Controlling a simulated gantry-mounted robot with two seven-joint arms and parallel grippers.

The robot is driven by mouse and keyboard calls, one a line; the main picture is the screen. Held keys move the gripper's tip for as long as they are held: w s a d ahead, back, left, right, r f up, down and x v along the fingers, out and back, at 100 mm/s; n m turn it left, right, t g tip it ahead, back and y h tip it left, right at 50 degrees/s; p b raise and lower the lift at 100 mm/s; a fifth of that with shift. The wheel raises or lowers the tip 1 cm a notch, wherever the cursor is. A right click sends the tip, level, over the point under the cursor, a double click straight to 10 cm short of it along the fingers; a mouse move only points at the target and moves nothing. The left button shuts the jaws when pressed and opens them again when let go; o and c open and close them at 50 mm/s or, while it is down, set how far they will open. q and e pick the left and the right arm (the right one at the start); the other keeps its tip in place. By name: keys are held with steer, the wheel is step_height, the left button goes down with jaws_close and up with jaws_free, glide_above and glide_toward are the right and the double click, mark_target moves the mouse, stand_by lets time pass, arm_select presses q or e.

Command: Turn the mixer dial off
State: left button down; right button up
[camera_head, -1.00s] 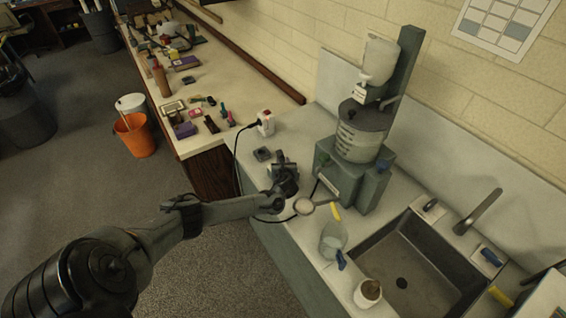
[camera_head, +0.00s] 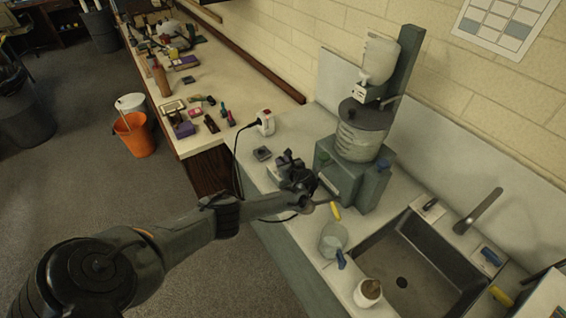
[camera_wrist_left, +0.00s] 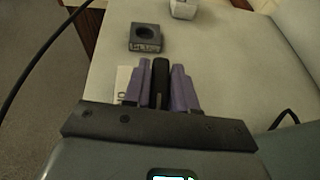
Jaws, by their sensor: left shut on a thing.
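My left gripper (camera_head: 283,165) reaches over the counter, just left of the grey-green mixer (camera_head: 350,180). In the left wrist view, its two purple fingers (camera_wrist_left: 160,75) are closed around a narrow black upright bar (camera_wrist_left: 160,88), which looks like the dial's knob. A pale plate with a dark mark (camera_wrist_left: 123,83) shows beside the left finger; the rest of it is hidden behind the gripper. In the head view the gripper's body hides the gripped thing, so the dial's setting cannot be read. My right gripper is not in view.
A small dark block with a round hole (camera_head: 262,153) lies beyond the fingers. A white outlet box (camera_head: 265,122) has a black cord (camera_head: 236,155). A clear jug (camera_head: 333,238), a small pot (camera_head: 368,292) and a sink (camera_head: 400,275) are to the right.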

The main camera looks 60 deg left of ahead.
arm_select(q)
steer(key=c, duration=1)
jaws_free()
steer(key=shift+d+r+p, duration=0.25)
steer(key=shift+d+p, duration=0.05)
steer(key=shift+d, duration=0.1)
steer(key=p+v, duration=0.4)
steer(key=v, duration=0.5)
steer(key=shift+d, duration=0.4)
steer(key=shift+s, duration=0.1)
